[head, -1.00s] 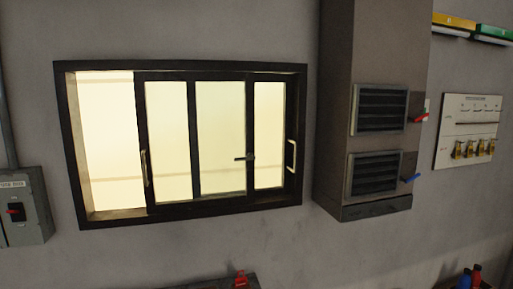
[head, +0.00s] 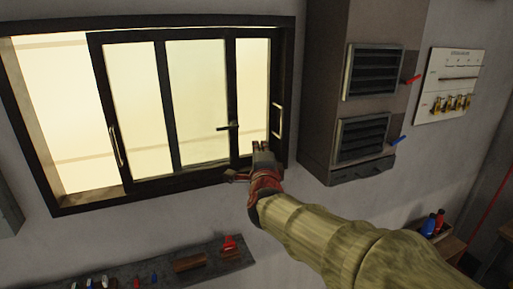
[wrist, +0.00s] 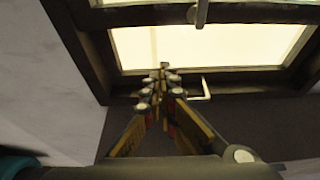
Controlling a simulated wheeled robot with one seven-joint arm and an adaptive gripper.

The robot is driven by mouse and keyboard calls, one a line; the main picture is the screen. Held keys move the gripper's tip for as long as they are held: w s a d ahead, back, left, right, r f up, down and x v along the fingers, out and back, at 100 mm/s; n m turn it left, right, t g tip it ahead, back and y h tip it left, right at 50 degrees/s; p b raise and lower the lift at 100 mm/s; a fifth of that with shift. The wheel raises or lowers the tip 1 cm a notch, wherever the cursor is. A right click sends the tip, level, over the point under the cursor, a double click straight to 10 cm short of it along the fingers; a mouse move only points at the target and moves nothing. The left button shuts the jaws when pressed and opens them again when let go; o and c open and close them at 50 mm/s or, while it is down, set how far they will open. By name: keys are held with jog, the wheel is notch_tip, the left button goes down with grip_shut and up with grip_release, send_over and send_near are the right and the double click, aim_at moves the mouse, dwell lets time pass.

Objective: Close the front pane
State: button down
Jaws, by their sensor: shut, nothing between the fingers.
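A dark-framed sliding window (head: 180,186) is set in the wall, with its far left part an open gap. The glazed panes stand to the right of the gap. A pale upright handle (head: 115,146) is on their left edge, and another pale handle (head: 278,120) is near the right jamb. A dark latch (head: 228,126) sits between them. I cannot tell for sure which pane is the front one. My gripper (head: 260,147) is shut and empty, in front of the lower right of the window. In the wrist view its fingertips (wrist: 158,76) appear left of a pale handle (wrist: 206,88).
A louvred wall cabinet (head: 350,75) juts out right of the window, with red and blue levers. A shelf (head: 215,262) with small tools and a red item (head: 229,243) is below. Bottles (head: 434,222) stand at lower right.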

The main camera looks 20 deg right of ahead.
aim_at(189, 144)
jog(key=w, duration=0.2)
jog(key=w+p, duration=0.1)
jog(key=w, duration=0.1)
jog(key=w+p, duration=0.1)
jog(key=w, duration=0.1)
jog(key=shift+w+a+r, duration=0.15)
jog(key=shift+w+a, duration=0.15)
jog(key=shift+w, duration=0.05)
jog(key=shift+a, duration=0.45)
jog(key=shift+a, duration=0.1)
jog(key=a+p, duration=0.1)
jog(key=a, duration=1.6)
jog(key=shift+a, duration=0.4)
